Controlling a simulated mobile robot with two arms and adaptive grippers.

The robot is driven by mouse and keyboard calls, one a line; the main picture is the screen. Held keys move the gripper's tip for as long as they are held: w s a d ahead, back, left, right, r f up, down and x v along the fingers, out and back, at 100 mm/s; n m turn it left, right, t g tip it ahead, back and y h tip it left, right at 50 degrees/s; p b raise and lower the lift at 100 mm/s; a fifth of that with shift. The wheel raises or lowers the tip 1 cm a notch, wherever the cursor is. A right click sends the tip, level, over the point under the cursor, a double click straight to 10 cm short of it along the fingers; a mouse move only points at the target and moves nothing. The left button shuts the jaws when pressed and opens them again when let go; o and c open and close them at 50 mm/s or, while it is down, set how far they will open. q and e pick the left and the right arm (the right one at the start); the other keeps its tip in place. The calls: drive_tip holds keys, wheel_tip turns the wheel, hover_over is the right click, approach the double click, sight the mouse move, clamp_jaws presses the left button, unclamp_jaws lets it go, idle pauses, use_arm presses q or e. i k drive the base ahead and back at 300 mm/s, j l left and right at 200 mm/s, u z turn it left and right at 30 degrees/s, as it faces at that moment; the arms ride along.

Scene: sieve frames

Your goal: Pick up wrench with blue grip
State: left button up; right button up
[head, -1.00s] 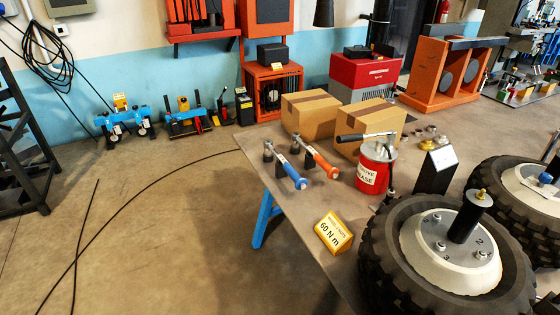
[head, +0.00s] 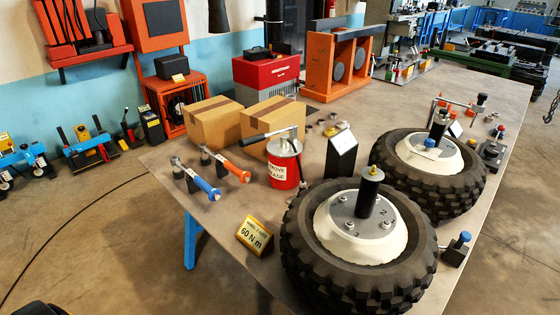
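The wrench with blue grip (head: 206,187) lies at the left end of the table. Its metal head points to the back left and its blue handle points toward the front right. It seems to rest on a small dark support. A similar wrench with an orange-red grip (head: 236,171) lies beside it, just to the right and roughly parallel, apart from it. Neither of my grippers can be made out in the head view, and nothing is seen touching the wrenches.
Behind the wrenches stand two cardboard boxes (head: 213,122). A red grease can (head: 283,168) stands to their right. A yellow "60 Nm" sign (head: 255,236) stands near the table's (head: 205,222) front edge. Two big wheels (head: 330,262) fill the right. Floor is open at left.

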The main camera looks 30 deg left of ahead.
sight(215, 194)
drive_tip(key=j+z, duration=0.7)
drive_tip(key=j, duration=0.2)
drive_tip(key=j+z, duration=0.35)
drive_tip(key=k+j+z, duration=0.2)
drive_tip(key=j+z, duration=0.15)
drive_tip(key=j, duration=0.15)
drive_tip(key=k+j+z, duration=0.15)
drive_tip(key=j+z, duration=0.2)
drive_tip(key=k+j+z, duration=0.35)
drive_tip(key=i+j, duration=0.1)
